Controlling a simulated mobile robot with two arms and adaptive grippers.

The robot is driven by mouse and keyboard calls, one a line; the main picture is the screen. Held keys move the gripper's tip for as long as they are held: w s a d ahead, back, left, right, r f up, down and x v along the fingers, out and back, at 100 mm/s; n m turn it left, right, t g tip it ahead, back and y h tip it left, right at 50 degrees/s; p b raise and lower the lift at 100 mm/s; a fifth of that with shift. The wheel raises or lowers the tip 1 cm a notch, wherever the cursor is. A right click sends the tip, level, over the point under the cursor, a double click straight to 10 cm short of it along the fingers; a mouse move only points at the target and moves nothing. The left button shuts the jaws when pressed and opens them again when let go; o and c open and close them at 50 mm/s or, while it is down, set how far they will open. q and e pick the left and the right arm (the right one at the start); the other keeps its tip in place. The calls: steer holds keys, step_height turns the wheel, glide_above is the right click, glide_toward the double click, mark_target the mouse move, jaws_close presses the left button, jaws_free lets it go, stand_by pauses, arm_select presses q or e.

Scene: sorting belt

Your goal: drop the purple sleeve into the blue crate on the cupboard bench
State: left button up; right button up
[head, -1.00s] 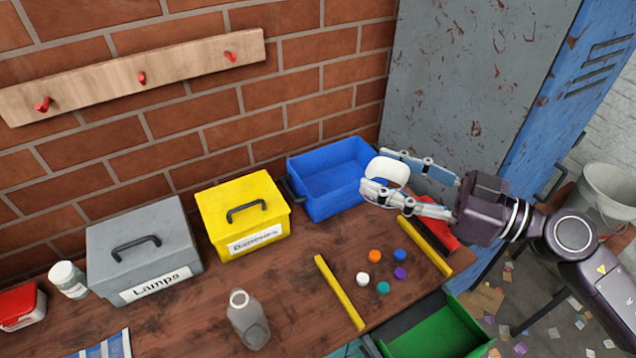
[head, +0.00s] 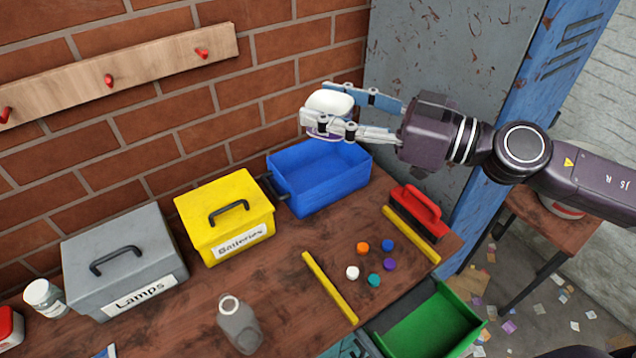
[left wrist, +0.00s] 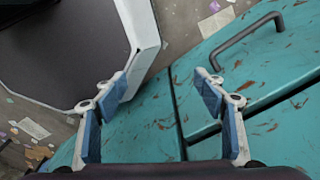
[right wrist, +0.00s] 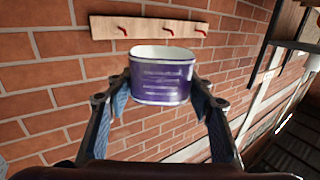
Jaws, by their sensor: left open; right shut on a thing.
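My right gripper (head: 338,112) is shut on the purple sleeve (right wrist: 161,82), a short purple cup-like piece with a white rim or inside. In the head view the sleeve (head: 329,103) shows mostly white, with a little purple below. My right gripper (right wrist: 160,92) holds it above the blue crate (head: 324,201), apart from it. The crate stands open on the bench against the brick wall, and its visible inside looks empty. My left gripper (left wrist: 165,110) is open and empty in front of teal cupboard doors; it is out of the head view.
A yellow Batteries box (head: 203,221) and a grey Lamps box (head: 88,280) stand left of the crate. A red brush (head: 416,211), two yellow strips and several coloured caps lie in front. A green drawer (head: 428,327) is open below. A grey bottle (head: 240,325) stands near the front edge.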

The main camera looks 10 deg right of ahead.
steer(key=shift+w+r, duration=0.45)
steer(key=shift+w, duration=0.3)
steer(key=shift+w+d+r+m+t+h+b, duration=0.15)
steer(key=shift+w+m+t+h, duration=0.2)
steer(key=shift+w, duration=0.2)
steer(key=shift+w+d+m+t+h+b, duration=0.15)
steer(key=shift+w+m+t+h, duration=0.15)
steer(key=shift+w, duration=0.2)
steer(key=w+d+f+m+t+h+b, duration=0.2)
steer(key=w+f+m+t+h, duration=0.15)
steer(key=w, duration=0.65)
steer(key=w+a+f+m+t+h+b, duration=0.1)
steer(key=w+a+f+h+b, duration=0.15)
steer(key=w+a+f, duration=0.45)
step_height(320, 180, down, 19)
steer(key=d, duration=0.1)
steer(key=shift+w+d, duration=0.2)
steer(key=shift+w, duration=0.05)
steer(key=shift+f, duration=0.1)
steer(key=shift+f+m+h+b, duration=0.25)
steer(key=shift+f+m+b, duration=0.05)
steer(key=shift+f+b, duration=0.4)
steer(key=o, duration=1)
steer(key=shift+r, duration=0.15)
